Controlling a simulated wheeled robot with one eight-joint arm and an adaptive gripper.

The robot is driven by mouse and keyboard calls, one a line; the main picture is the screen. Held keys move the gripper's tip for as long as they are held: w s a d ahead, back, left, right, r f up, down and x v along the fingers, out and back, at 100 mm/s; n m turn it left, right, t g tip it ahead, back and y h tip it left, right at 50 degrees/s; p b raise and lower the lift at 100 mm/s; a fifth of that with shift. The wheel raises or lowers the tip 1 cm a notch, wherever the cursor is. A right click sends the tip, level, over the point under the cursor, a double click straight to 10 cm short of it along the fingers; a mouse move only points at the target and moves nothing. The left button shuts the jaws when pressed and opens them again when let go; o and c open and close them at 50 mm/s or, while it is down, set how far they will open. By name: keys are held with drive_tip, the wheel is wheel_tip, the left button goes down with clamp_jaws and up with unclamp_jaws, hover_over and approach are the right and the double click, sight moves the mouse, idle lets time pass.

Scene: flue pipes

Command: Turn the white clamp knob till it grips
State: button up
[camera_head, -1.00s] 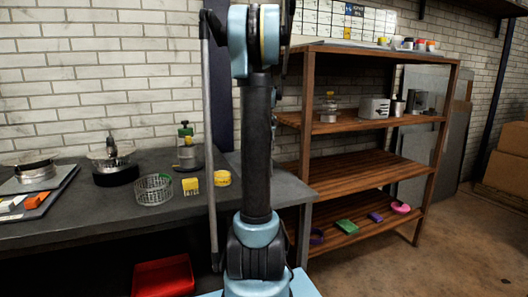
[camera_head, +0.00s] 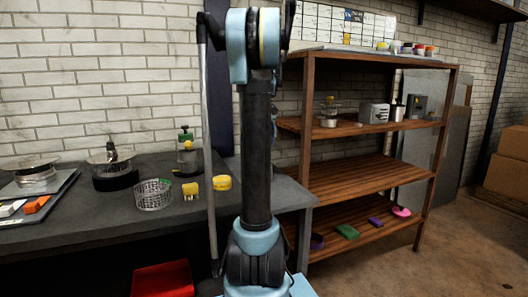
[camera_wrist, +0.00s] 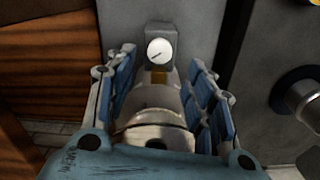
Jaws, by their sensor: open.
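The white clamp knob (camera_wrist: 160,50) shows in the wrist view as a round disc with a short dark slanting mark, on a grey block. A small brass-coloured piece (camera_wrist: 160,76) sits just below it. My gripper (camera_wrist: 161,59) is open, its blue-padded fingers spread to the left and right with the knob in line with the gap. A rounded grey metal part (camera_wrist: 155,108) lies between the fingers; I cannot tell what it belongs to. No contact with the knob is visible. The knob cannot be made out in the head view.
A dark bench (camera_head: 110,224) holds a wire basket (camera_head: 153,195), yellow pieces and a green-topped device (camera_head: 186,150). A wooden shelf unit (camera_head: 365,170) stands right, and a red bin (camera_head: 163,279) is below. A dark round fitting (camera_wrist: 295,92) is right of my gripper.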

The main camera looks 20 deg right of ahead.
drive_tip(key=shift+r, duration=2.6)
wheel_tip(320, 180, up, 5)
drive_tip(key=n, duration=0.6)
drive_tip(key=f, duration=1.7)
drive_tip(key=shift+s+d+f, duration=0.1)
drive_tip(key=shift+s+f, duration=0.1)
drive_tip(key=shift+f, duration=0.05)
drive_tip(key=shift+c, duration=0.3)
drive_tip(key=c, duration=1)
